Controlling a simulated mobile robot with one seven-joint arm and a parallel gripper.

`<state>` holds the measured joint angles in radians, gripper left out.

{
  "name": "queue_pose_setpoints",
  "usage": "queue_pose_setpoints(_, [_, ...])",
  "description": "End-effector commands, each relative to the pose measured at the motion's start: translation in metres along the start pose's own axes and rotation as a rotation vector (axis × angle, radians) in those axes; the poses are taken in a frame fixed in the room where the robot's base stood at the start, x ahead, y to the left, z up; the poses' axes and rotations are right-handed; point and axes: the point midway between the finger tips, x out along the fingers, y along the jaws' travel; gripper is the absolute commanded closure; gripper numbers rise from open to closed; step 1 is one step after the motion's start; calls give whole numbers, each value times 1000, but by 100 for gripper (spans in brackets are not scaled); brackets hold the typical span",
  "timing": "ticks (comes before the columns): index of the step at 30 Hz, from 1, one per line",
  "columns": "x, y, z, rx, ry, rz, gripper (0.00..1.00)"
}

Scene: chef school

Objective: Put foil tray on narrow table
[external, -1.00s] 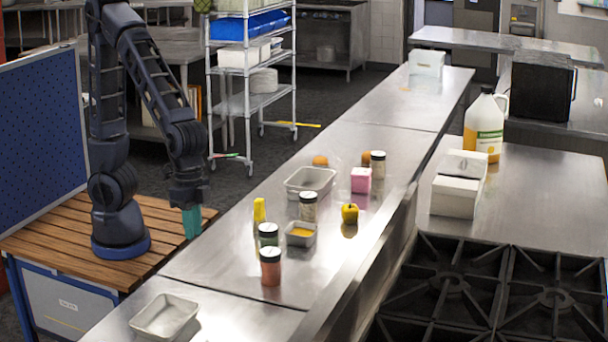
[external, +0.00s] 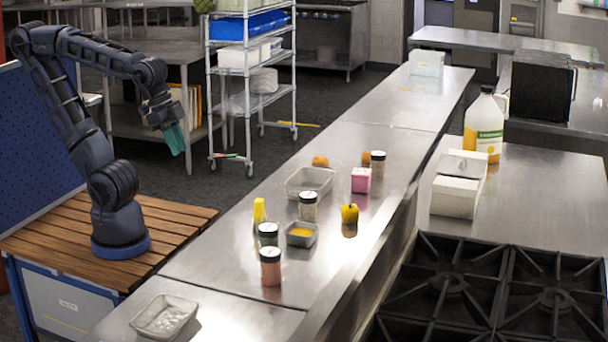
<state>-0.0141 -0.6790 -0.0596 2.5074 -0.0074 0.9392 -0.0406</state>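Several grey metal-looking trays stand on the long, narrow steel table (external: 345,255). One tray (external: 165,315) lies at its near left end, with a bright, shiny inside. A second tray (external: 310,181) sits near the middle and looks empty. A smaller one (external: 301,235) holds something yellow-orange. I cannot tell for certain which is the foil tray. My gripper (external: 175,139), with teal fingers, hangs in the air left of the table, well above and away from all the trays. Nothing is visibly held. The finger gap cannot be made out.
Jars (external: 270,267), a yellow bottle (external: 259,212), a yellow pepper (external: 350,214) and a pink box (external: 361,180) crowd the table's middle. A wire shelf (external: 250,100) stands behind my gripper. A stove (external: 480,295) lies at right. Bare steel shows at the table's far part.

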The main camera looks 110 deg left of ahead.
Motion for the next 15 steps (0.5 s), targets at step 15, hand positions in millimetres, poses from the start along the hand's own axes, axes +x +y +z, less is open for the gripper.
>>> queue_pose_setpoints(15, [-10,-17,23,0,26,18,76])
